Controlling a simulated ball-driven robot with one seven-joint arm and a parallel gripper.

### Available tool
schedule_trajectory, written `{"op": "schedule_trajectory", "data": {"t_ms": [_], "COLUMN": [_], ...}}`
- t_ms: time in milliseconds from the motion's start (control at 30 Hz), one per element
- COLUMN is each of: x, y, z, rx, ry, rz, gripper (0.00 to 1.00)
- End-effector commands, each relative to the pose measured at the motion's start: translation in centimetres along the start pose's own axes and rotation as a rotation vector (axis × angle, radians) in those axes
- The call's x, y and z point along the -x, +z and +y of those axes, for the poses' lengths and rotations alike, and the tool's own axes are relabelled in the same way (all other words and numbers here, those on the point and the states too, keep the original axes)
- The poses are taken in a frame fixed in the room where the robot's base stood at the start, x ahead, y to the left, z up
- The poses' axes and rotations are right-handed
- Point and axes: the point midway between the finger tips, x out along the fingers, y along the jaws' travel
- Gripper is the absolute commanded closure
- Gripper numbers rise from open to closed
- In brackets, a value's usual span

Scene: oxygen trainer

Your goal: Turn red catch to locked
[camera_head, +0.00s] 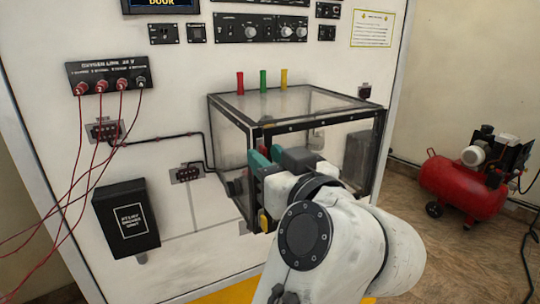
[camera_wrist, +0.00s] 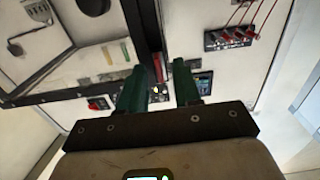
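The red catch (camera_head: 240,82) looks like a small upright red tab at the back left top of a clear box (camera_head: 222,102) with a black frame. It stands left of a green tab (camera_head: 263,80) and a yellow tab (camera_head: 284,78). My gripper (camera_head: 267,154) is in front of the box, below and nearer than the red catch, and apart from it. In the wrist view, my gripper (camera_wrist: 158,66) has its two green fingers spread, with the red catch (camera_wrist: 158,69) showing beyond the gap. Nothing is held. I cannot tell the catch's setting.
A jack strip (camera_head: 108,72) with red plugs and hanging cables is on the panel at left. A dark box (camera_head: 126,217) is mounted below it. A red compressor (camera_head: 462,188) stands on the floor at right. The space above the clear box looks free.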

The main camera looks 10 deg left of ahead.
Motion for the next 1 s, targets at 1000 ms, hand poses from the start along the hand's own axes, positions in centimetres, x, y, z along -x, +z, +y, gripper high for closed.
{"op": "schedule_trajectory", "data": {"t_ms": [1000], "x": [0.0], "y": [0.07], "z": [0.08], "rx": [-0.008], "ry": [0.001], "rz": [-0.001], "gripper": [1.0]}}
